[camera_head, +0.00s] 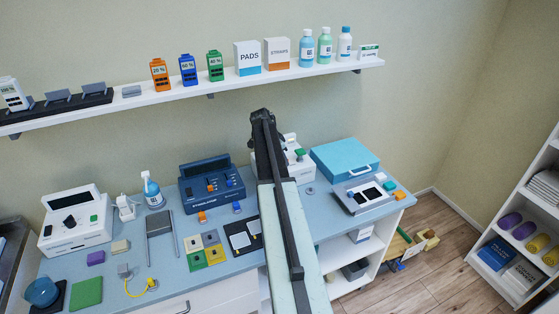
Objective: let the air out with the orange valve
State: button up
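Several small orange parts show, and I cannot tell for sure which is the valve. One orange piece (400,194) is at the right end of the counter, beside a grey panel unit (364,195). Another orange piece (202,216) is in front of the dark blue stimulator (211,186). A white unit with a green knob (300,154) stands behind my arm and is partly hidden by it. My arm rises from the bottom middle across the counter. My gripper cannot be made out; no fingertips show.
The blue-grey counter (325,223) also holds a white device (76,222), a spray bottle (152,191), coloured pads and a blue case (344,158). A wall shelf (135,102) carries bottles and boxes.

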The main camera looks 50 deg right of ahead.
jog(key=shift+a+r+p, duration=0.1)
jog(key=shift+r+p, duration=0.45)
jog(key=p+v, duration=0.6)
jog(key=shift+a+r, duration=0.25)
jog(key=shift+r, duration=0.1)
